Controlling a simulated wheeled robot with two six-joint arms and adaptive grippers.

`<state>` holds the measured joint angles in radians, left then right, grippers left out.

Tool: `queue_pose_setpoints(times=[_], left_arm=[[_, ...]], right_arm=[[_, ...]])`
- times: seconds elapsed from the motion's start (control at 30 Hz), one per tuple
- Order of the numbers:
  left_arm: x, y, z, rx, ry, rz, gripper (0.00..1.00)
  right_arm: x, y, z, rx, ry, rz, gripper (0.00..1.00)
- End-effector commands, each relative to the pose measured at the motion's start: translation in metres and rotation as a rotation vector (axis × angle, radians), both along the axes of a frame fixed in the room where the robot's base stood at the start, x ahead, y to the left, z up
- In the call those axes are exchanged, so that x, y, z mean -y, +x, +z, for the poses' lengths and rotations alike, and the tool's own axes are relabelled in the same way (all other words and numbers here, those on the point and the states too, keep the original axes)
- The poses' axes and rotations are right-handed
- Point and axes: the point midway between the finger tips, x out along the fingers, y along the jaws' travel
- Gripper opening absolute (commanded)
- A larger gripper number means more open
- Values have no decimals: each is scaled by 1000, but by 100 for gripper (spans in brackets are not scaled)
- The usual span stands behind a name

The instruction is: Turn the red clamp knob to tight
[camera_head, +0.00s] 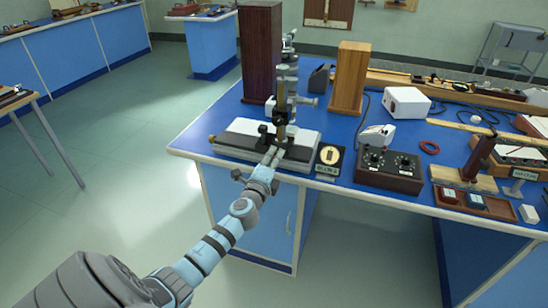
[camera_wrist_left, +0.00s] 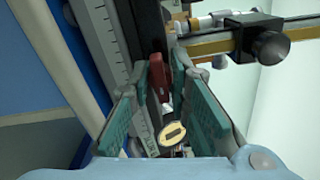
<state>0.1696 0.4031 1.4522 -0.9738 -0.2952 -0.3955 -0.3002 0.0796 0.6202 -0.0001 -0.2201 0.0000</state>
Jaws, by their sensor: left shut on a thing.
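The red clamp knob (camera_wrist_left: 158,82) shows between the fingertips of my left gripper (camera_wrist_left: 164,72) in the left wrist view. The gripper is shut on the knob, with a teal-padded finger on each side. In the head view my left gripper (camera_head: 272,156) reaches the front of a brass-and-black microscope instrument (camera_head: 282,105) on a white-topped base (camera_head: 240,134). The knob cannot be made out there. My right gripper is not in view.
A dark box with dials (camera_head: 388,168) is further right. Two tall wooden blocks, dark (camera_head: 261,55) and light (camera_head: 349,80), stand behind. The floor left of the blue bench is clear.

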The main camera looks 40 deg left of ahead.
Motion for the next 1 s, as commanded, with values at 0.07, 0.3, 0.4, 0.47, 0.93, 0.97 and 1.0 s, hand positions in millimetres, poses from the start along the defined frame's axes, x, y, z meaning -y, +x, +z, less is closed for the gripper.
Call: queue_pose_setpoints(times=[0.07, 0.3, 0.4, 0.47, 0.93, 0.97, 1.0], left_arm=[[0, 0, -1, -6, 11, -1, 0], [0, 0, -1, -11, 24, -1, 0], [0, 0, -1, -11, 24, -1, 0], [0, 0, -1, -10, 23, -1, 0], [0, 0, 0, -9, 23, 0, 38], [0, -1, -1, -9, 23, 0, 38], [1, -3, -1, -8, 24, 0, 38]], right_arm=[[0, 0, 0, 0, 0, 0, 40], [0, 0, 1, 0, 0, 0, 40], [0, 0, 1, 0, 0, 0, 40], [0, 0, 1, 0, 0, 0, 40], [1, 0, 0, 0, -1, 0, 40], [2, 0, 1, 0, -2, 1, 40], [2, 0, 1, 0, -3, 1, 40]])
